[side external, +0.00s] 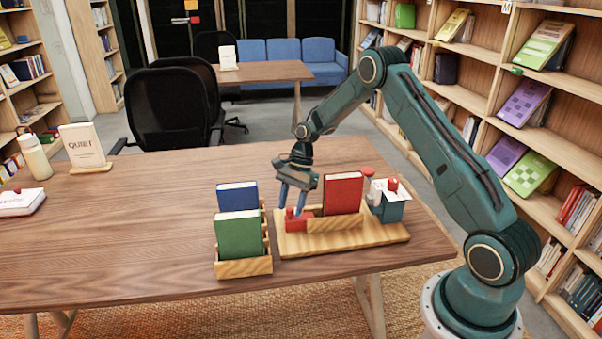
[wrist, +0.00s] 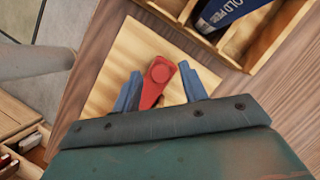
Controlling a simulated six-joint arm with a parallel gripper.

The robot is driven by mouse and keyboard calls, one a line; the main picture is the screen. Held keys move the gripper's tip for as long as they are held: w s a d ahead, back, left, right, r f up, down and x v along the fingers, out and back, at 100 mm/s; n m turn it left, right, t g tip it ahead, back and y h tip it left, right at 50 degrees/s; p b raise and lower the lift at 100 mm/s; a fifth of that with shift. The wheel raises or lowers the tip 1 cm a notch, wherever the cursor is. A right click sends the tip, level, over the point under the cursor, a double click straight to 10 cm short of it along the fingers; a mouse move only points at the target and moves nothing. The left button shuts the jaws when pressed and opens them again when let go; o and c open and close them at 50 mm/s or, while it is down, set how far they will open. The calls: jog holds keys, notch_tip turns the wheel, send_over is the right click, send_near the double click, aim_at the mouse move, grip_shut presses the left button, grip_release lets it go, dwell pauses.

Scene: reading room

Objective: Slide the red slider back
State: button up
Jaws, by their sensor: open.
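The red slider (side external: 299,222) sits at the left end of a light wooden board (side external: 385,236) on the table. In the wrist view my gripper (wrist: 160,78) has one finger on each side of the slider. I cannot tell whether either finger touches it. A red book (side external: 343,192) stands upright on the board, right of the slider.
A wooden rack (side external: 243,268) with a blue book (side external: 238,196) and a green book (side external: 239,235) stands just left of the board. A teal-and-white box with a red knob (side external: 391,185) stands at the board's right end. The table's left half is mostly clear.

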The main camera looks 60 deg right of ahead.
jog(key=shift+f, duration=0.15)
grip_shut()
jog(key=shift+w+a, duration=1)
jog(key=shift+a, duration=0.05)
grip_release()
jog(key=shift+d, duration=0.1)
